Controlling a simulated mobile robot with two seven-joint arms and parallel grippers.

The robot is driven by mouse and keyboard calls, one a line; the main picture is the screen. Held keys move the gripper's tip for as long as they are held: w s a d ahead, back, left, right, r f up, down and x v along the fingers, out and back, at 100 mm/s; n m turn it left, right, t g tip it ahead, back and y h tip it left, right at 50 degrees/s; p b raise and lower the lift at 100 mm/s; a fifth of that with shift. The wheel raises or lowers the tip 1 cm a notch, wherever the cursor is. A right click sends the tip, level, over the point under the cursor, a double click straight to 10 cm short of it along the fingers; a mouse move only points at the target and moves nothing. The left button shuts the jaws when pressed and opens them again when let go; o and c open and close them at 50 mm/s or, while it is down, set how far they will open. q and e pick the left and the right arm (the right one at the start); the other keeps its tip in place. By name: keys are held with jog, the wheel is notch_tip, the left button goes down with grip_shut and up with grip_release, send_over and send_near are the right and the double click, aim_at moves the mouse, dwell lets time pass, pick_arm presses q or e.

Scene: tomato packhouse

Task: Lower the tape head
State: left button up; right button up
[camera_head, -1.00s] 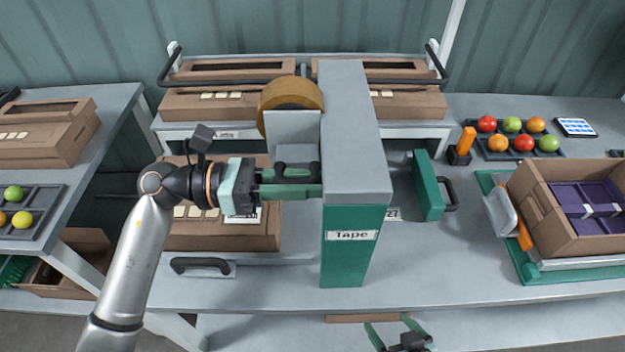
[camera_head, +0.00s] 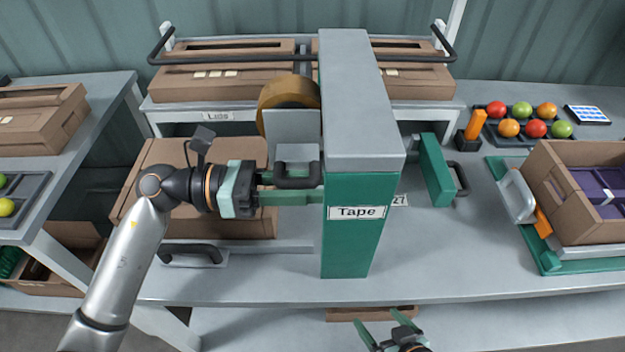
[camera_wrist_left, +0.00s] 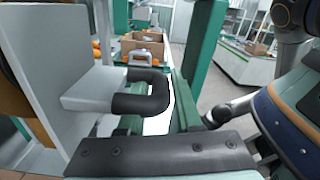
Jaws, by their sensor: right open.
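The tape machine has a green post with a "Tape" label (camera_head: 357,212) and a grey top (camera_head: 355,95). Its tape head (camera_head: 292,130) carries a brown tape roll (camera_head: 290,91). The black tape head handle (camera_head: 297,181) also shows in the left wrist view (camera_wrist_left: 157,88). The exact contact is partly hidden. My right gripper (camera_head: 388,318) is open and empty at the bottom of the head view, below the bench front edge.
A closed carton (camera_head: 135,190) lies behind my left arm. More cartons (camera_head: 225,85) stand on the back shelf. A green side plate (camera_head: 434,170) stands right of the post. An open carton (camera_head: 590,222) and a tray of tomatoes (camera_head: 488,137) are further right. The front bench strip is clear.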

pick_arm(q)
jog(key=shift+o, duration=1.2)
jog(key=shift+r, duration=0.15)
pick_arm(e)
jog(key=shift+s+d+f, duration=0.1)
jog(key=shift+d+f, duration=0.05)
pick_arm(q)
jog(key=shift+a, duration=0.35)
jog(key=a+b, duration=0.2)
jog(key=a, duration=0.9)
jog(key=shift+a+b, duration=0.3)
jog(key=shift+a, duration=0.1)
pick_arm(e)
jog(key=shift+w+a+f, duration=0.45)
jog(key=shift+a+f, duration=0.05)
jog(key=shift+a, duration=0.2)
jog(key=shift+s+f, duration=0.15)
jog(key=shift+s, duration=0.05)
